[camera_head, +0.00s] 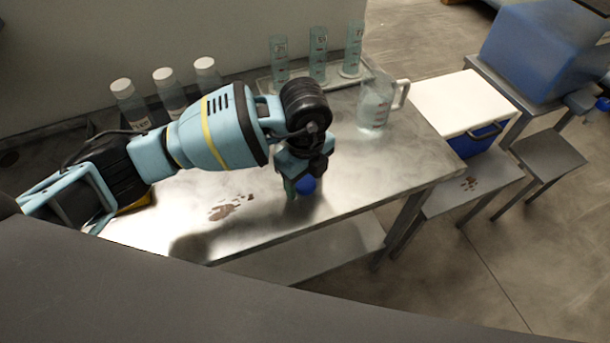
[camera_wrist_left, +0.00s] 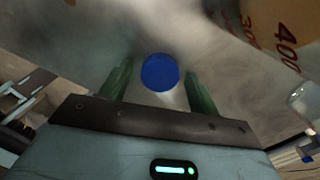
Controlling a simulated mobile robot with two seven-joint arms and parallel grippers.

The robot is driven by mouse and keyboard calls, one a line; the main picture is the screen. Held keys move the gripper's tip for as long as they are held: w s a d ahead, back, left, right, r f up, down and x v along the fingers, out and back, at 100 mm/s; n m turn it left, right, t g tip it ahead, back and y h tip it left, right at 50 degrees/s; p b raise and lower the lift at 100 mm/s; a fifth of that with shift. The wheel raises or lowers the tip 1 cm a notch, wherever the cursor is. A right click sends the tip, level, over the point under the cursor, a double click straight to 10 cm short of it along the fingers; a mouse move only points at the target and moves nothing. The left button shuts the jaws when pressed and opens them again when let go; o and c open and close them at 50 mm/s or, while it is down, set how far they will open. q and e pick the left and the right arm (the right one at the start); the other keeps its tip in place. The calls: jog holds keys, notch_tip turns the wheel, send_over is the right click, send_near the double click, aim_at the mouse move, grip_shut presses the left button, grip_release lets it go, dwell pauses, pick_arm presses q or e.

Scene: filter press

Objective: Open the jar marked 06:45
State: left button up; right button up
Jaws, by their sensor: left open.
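Three jars with white caps, a left one (camera_head: 130,102), a middle one (camera_head: 168,92) and a right one (camera_head: 207,75), stand at the back left of the metal table. Their labels are too small to read, so I cannot tell which is marked 06:45. My left gripper (camera_head: 296,190) points down over the front middle of the table. It is open, with its green fingers on either side of a round blue cap (camera_wrist_left: 160,72); a bit of the blue also shows in the head view (camera_head: 307,184). My right gripper is not in view.
Several graduated cylinders (camera_head: 318,55) stand on a tray at the back. A clear measuring jug (camera_head: 376,104) is right of them. Brown stains (camera_head: 230,207) mark the metal table (camera_head: 350,185). A white-lidded blue cooler (camera_head: 460,105) is to the right.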

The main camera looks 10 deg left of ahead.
aim_at(306, 182)
pick_arm(q)
notch_tip(306, 182, up, 12)
jog(key=p, duration=0.1)
jog(key=shift+r, duration=0.2)
dwell(0.3)
